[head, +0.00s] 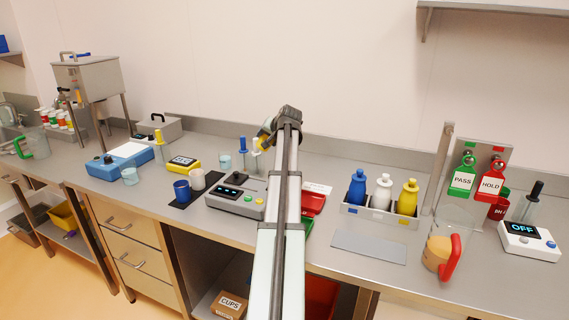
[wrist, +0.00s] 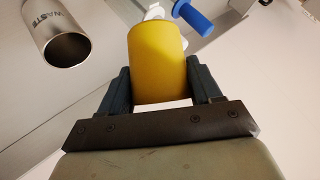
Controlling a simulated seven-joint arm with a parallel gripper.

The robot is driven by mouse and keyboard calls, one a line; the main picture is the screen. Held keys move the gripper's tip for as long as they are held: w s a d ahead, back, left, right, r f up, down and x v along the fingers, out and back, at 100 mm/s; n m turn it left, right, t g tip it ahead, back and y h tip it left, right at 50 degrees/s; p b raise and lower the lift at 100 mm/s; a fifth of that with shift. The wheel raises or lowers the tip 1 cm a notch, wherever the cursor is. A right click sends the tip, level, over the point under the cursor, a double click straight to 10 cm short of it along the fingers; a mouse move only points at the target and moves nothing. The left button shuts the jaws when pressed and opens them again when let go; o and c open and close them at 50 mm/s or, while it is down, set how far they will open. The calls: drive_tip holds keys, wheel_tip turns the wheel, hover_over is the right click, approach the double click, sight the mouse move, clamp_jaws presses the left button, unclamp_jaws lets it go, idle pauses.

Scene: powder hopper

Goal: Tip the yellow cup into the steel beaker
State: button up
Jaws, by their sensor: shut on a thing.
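My gripper (wrist: 158,82) is shut on the yellow cup (wrist: 158,62), with one dark finger on each side of it. In the head view my gripper (head: 268,134) is small and partly hidden by my arm, and only a bit of the yellow cup (head: 263,141) shows, above the bench. The cup's contents are hidden, and I cannot tell its exact tilt. A steel beaker marked WASTE (wrist: 58,35) shows at the upper left of the wrist view, apart from the cup, with its open mouth visible. I cannot make it out in the head view.
A blue-handled tool (wrist: 192,16) is close beyond the cup; blue (head: 242,144) and yellow handles stand near my gripper in the head view. A grey scale (head: 237,195) and a dark mat (head: 190,198) with cups lie left of my arm. A bottle rack (head: 378,216) stands right.

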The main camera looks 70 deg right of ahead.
sight(272, 143)
drive_tip(key=shift+s+d+f, duration=0.1)
drive_tip(key=shift+s+f, duration=0.05)
drive_tip(key=shift+f, duration=0.7)
drive_tip(key=shift+s+d+f, duration=0.1)
drive_tip(key=shift+s+f, duration=0.05)
drive_tip(key=shift+f, duration=0.7)
drive_tip(key=shift+t, duration=0.4)
drive_tip(key=shift+s+d+r+m+t+y, duration=0.15)
drive_tip(key=shift+s+r+m+t+y, duration=0.2)
drive_tip(key=shift+m, duration=0.25)
drive_tip(key=shift+f+m+t, duration=0.4)
drive_tip(key=shift+f+t, duration=0.15)
drive_tip(key=shift+t, duration=0.2)
drive_tip(key=shift+d+r+m+t+y, duration=0.1)
drive_tip(key=shift+r+m+t+y, duration=0.1)
drive_tip(key=shift+m+t+y, duration=0.3)
idle(0.4)
drive_tip(key=shift+s+f+m+t, duration=0.2)
drive_tip(key=shift+f+m+t, duration=0.2)
drive_tip(key=shift+f+t, duration=0.25)
idle(0.7)
drive_tip(key=shift+s+d+r+m+t, duration=0.35)
drive_tip(key=shift+s+m+t, duration=0.15)
drive_tip(key=shift+t, duration=0.15)
idle(0.7)
drive_tip(key=shift+s+f+m+t, duration=0.15)
drive_tip(key=shift+f+m+t, duration=0.25)
drive_tip(key=shift+f, duration=0.1)
idle(0.4)
